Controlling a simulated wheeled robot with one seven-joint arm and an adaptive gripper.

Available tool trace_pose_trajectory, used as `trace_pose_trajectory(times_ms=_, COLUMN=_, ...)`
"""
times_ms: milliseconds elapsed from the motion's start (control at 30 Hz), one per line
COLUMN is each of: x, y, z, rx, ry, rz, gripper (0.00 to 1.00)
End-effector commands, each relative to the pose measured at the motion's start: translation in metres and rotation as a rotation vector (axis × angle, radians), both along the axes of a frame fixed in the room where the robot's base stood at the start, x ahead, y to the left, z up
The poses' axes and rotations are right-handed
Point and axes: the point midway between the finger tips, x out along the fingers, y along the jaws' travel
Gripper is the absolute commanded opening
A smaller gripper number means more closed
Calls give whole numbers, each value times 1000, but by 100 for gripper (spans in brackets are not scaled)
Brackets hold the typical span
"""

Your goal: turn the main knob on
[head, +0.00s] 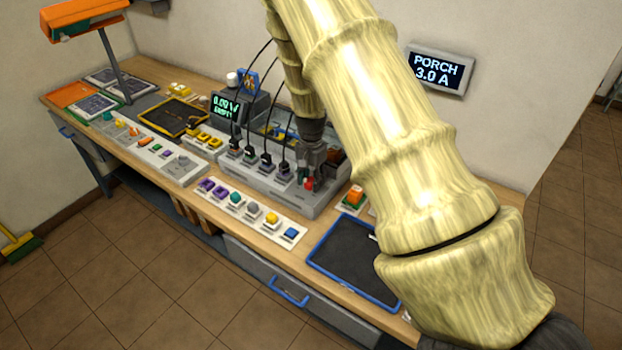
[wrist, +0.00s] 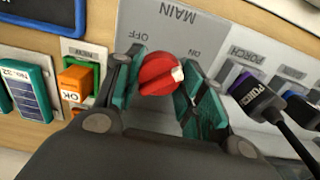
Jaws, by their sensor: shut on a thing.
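The red main knob (wrist: 160,75) sits on a grey panel (wrist: 212,22) marked MAIN, with OFF and ON printed beside it. The white mark on the knob points right in the wrist view, nearer the ON side than the OFF side. My gripper (wrist: 161,88) has its teal fingers on either side of the knob and is shut on it. In the head view, my gripper (head: 309,176) reaches down to the knob (head: 308,184) at the right end of the grey power strip (head: 270,190). My arm covers part of the bench there.
Black plugs and cables, one a PORCH plug (wrist: 258,100), stand close beside the knob. An orange block (wrist: 75,83) is on the other side. In the head view, a blue-rimmed tray (head: 350,262) lies in front, and a wall display (head: 438,71) reads PORCH 3.0 A.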

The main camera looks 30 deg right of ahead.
Motion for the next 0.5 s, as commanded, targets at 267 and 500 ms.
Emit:
trace_pose_trajectory(times_ms=267, x=1, y=-1, z=1, rx=-2, ry=-3, rz=0, gripper=63)
trace_pose_trajectory(times_ms=500, x=0, y=0, z=0, rx=-1, ry=-1, rz=0, gripper=63)
